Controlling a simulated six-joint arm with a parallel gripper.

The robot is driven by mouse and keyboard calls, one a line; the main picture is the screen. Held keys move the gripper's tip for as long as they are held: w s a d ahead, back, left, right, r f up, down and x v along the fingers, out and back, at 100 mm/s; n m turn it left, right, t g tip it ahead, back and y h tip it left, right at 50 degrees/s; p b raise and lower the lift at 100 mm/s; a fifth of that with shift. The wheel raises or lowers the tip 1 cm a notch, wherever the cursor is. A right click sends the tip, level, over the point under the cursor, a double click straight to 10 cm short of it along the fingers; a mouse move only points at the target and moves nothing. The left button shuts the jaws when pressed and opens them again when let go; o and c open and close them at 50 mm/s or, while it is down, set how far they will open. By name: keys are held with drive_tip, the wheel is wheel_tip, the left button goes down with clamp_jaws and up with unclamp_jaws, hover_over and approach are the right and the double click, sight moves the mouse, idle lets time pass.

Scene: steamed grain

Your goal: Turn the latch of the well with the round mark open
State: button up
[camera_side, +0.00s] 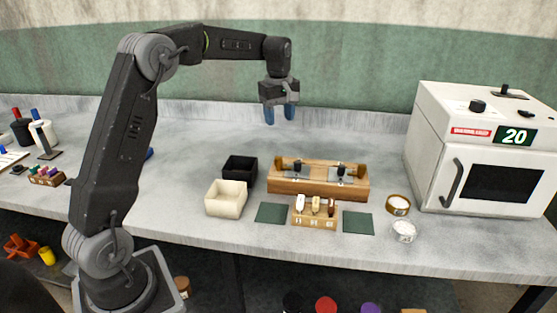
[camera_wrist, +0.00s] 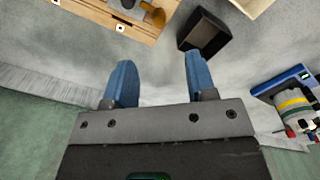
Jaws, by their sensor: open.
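A wooden block (camera_side: 318,192) with two wells stands mid-table in the side view. Each well has a grey plate on top with a dark latch knob, a left latch (camera_side: 297,165) and a right latch (camera_side: 341,169). The block (camera_wrist: 95,12) is cut off at the top of the wrist view, with small white marked tags on its edge, one tag (camera_wrist: 120,28) below the visible latch. I cannot tell which mark is round. My gripper (camera_side: 279,114) is open and empty, high above and behind the block; its blue fingers (camera_wrist: 159,75) point down.
A black bin (camera_side: 240,168) and a cream bin (camera_side: 227,199) stand left of the block. A small rack (camera_side: 315,221) with several tools sits in front, between green mats. Two small bowls (camera_side: 398,204) (camera_side: 404,231) and a white oven (camera_side: 480,150) stand right.

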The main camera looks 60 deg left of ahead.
sight(278, 158)
drive_tip(key=shift+n, duration=0.6)
drive_tip(key=f, duration=0.5)
drive_tip(key=a+f, duration=0.1)
drive_tip(key=f, duration=0.4)
drive_tip(key=w+a+f, duration=0.1)
drive_tip(key=f, duration=0.4)
drive_tip(key=shift+f, duration=0.25)
drive_tip(key=c, duration=0.9)
